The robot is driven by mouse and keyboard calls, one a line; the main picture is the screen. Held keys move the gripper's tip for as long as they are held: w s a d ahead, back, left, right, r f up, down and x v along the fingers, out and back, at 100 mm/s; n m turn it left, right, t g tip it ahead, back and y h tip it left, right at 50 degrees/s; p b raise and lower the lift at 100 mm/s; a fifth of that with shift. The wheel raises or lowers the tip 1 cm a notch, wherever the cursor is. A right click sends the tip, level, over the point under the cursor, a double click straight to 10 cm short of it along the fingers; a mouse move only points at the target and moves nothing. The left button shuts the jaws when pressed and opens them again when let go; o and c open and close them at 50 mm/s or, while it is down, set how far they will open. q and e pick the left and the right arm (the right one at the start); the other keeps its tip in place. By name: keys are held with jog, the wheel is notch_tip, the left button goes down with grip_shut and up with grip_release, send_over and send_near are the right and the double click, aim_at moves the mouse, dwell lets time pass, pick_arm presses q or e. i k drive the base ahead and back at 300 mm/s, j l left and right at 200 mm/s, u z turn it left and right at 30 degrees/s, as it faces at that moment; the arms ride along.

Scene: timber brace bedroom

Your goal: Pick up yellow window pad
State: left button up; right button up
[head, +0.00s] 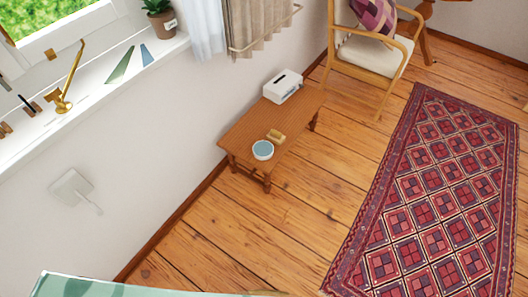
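I cannot surely tell which thing is the yellow window pad. A small yellow-tan block (276,136) lies on the low wooden table (243,122), near its front right edge, and is the closest match in colour. It lies just behind a round tub with a pale blue top (263,150). On the window sill (150,66) stands a gold, thin-armed object (66,88), and small brown and dark pieces lie to its left. Neither of my grippers is in view.
A white tissue box (283,86) stands at the table's far end. A cushioned wooden chair (372,52) is behind it. A patterned red rug (430,190) covers the right floor. Bare planks lie between. A green-topped surface (110,287) is at the bottom left.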

aim_at(274, 136)
jog(key=i+l+u, duration=0.25)
jog(key=i, duration=0.35)
jog(key=i+l+u, duration=0.25)
jog(key=i, duration=0.3)
jog(key=i+l+u, duration=0.25)
jog(key=i, duration=0.3)
jog(key=l, duration=0.1)
